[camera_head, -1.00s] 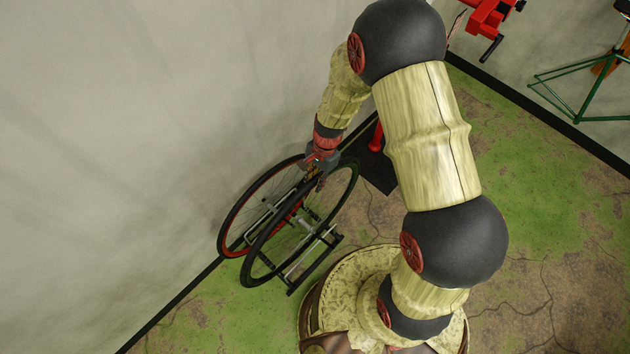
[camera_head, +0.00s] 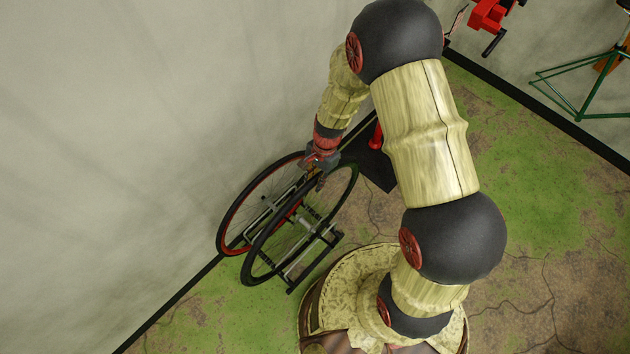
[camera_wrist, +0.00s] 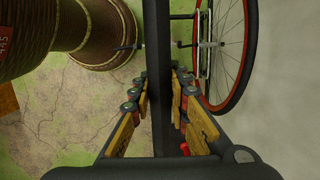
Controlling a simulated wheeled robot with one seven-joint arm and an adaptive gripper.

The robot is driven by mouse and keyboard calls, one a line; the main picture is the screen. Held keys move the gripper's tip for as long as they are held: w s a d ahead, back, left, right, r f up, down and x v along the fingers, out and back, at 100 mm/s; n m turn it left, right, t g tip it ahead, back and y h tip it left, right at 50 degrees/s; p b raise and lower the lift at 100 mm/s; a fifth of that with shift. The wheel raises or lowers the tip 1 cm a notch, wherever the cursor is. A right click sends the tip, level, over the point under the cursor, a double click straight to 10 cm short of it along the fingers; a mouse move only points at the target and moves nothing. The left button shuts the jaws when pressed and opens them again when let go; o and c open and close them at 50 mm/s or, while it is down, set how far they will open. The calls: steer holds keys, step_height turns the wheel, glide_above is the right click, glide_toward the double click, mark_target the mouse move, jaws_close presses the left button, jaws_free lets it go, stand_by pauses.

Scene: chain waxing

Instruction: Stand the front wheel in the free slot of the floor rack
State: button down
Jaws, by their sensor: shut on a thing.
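My gripper (camera_head: 316,170) is shut on the top of the front wheel (camera_head: 270,283), which has a black tyre. In the wrist view the tyre (camera_wrist: 157,40) runs as a dark band between the fingers (camera_wrist: 160,105). The wheel stands near upright over the floor rack (camera_head: 318,258), a low frame of metal bars. Beside it, nearer the wall, a second wheel with a red rim (camera_head: 222,236) stands at the rack; it also shows in the wrist view (camera_wrist: 243,75). Whether the held wheel's bottom touches the rack or floor, I cannot tell.
The pale wall (camera_head: 120,140) rises close behind the red-rimmed wheel. A dark base plate with a red post (camera_head: 375,137) is just beyond the gripper. Green-brown floor (camera_head: 550,230) is clear at right.

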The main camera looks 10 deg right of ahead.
steer(key=w+d+b+x, duration=0.1)
steer(key=b+x, duration=0.6)
steer(key=x, duration=0.2)
steer(key=shift+d+f, duration=0.2)
steer(key=shift+f, duration=0.3)
stand_by(0.9)
steer(key=shift+f, duration=0.15)
stand_by(0.5)
steer(key=w+d+b+x, duration=0.1)
steer(key=b+x, duration=0.6)
steer(key=x, duration=0.2)
steer(key=shift+d+f, duration=0.2)
steer(key=shift+f, duration=0.25)
stand_by(0.6)
steer(key=shift+s, duration=0.1)
stand_by(0.5)
steer(key=c, duration=1.6)
jaws_free()
steer(key=shift+c, duration=0.2)
steer(key=shift+o, duration=0.8)
steer(key=shift+s, duration=0.1)
steer(key=o, duration=0.4)
steer(key=shift+o, duration=0.3)
